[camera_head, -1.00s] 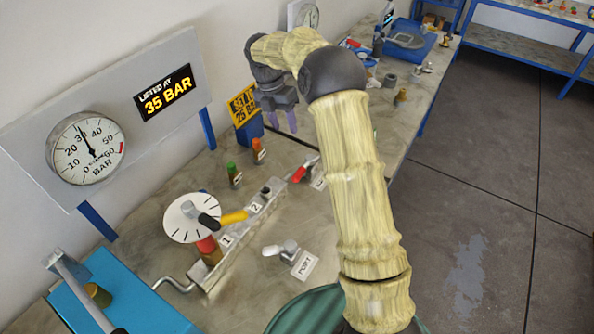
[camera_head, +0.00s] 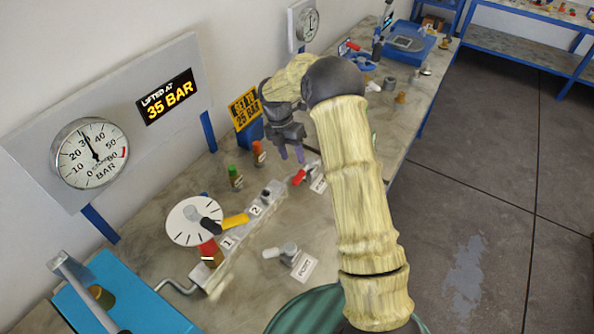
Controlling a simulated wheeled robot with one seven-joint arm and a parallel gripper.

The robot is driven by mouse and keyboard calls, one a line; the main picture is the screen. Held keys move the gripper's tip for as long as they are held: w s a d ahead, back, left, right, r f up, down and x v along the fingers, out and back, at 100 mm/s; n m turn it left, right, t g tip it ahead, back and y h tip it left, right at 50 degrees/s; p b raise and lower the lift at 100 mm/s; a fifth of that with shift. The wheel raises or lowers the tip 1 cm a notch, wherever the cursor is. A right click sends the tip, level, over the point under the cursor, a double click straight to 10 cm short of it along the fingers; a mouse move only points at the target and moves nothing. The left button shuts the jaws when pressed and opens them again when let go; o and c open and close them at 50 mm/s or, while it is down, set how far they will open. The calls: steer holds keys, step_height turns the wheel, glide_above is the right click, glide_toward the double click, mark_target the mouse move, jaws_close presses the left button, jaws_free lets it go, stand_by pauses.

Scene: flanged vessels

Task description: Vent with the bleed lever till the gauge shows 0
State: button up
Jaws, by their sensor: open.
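The round white gauge (camera_head: 91,153) on the grey board at left has its needle near 30 on a BAR scale. A red-handled lever (camera_head: 302,175) lies on the bench beside a small white label whose text I cannot read, partly behind my arm. I cannot confirm it is the bleed lever. My gripper (camera_head: 291,153) is open with purple fingers pointing down, just above and left of the red handle, apart from it. A yellow-handled lever (camera_head: 235,219) sits by a white dial disc (camera_head: 195,220) on the manifold. A white-handled lever (camera_head: 278,252) stands by a PORT label.
A sign (camera_head: 169,96) reads "LIFTED AT 35 BAR"; a yellow sign (camera_head: 245,107) stands behind my gripper. Green-capped (camera_head: 235,176) and orange-capped (camera_head: 259,153) bottles stand left of it. A blue tray (camera_head: 120,300) is at lower left.

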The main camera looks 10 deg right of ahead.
mark_target(298, 175)
steer(key=p+x, duration=0.1)
steer(key=x, duration=0.7)
steer(key=shift+p, duration=0.3)
steer(key=shift+c, duration=0.5)
jaws_close()
